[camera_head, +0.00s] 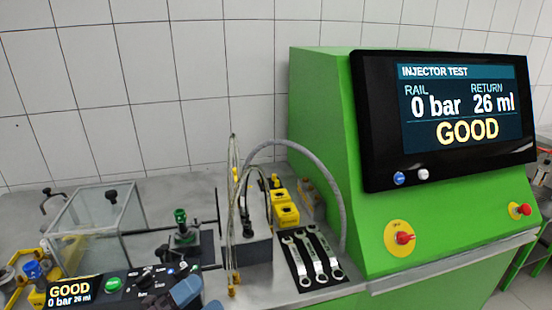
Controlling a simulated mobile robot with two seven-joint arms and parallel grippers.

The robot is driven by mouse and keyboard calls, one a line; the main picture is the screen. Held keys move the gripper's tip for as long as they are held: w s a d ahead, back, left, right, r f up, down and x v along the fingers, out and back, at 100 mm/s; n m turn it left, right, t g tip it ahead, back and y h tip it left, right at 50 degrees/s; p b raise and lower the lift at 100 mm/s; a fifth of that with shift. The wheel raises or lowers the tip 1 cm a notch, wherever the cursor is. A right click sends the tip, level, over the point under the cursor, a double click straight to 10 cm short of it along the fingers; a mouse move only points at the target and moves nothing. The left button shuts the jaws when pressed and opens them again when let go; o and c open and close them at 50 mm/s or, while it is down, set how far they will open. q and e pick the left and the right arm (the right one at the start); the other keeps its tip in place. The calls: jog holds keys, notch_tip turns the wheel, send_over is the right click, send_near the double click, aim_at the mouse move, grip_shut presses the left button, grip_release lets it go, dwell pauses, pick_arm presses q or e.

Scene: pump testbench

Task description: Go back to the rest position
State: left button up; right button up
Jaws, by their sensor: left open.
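My left gripper (187,291) shows only in part at the bottom edge, left of centre, as blue-grey and dark pieces. It is open, and I see nothing held in it. It is in front of the bench, close to the right end of a black control box (150,279) with a green button. My right gripper is not in view. The green test machine (325,120) stands at the right. Its screen (462,105) reads INJECTOR TEST, rail 0 bar, return 26 ml, GOOD.
A clear chamber (95,220) stands on the left of the grey bench. A green-topped injector (180,217) stands in a dark holder. Hoses (247,165) loop over a block at the centre. Three wrenches (318,255) lie on a black mat, with yellow blocks (286,213) behind.

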pick_arm(q)
jog(key=s+a+f+n+g+y, duration=0.1)
jog(key=s+a+f+n+y, duration=0.2)
jog(key=f+n, duration=0.4)
jog(key=s+a+f+n+g+y, duration=0.1)
jog(key=s+a+f+n+y, duration=0.3)
jog(key=n, duration=0.6)
jog(key=s+a+f+n+y, duration=0.4)
jog(key=a+f+n+y, duration=0.3)
jog(key=f, duration=0.5)
jog(key=shift+a+f+n+g+y, duration=0.25)
jog(key=shift+n+g+y, duration=0.15)
jog(key=shift+n+y, duration=0.55)
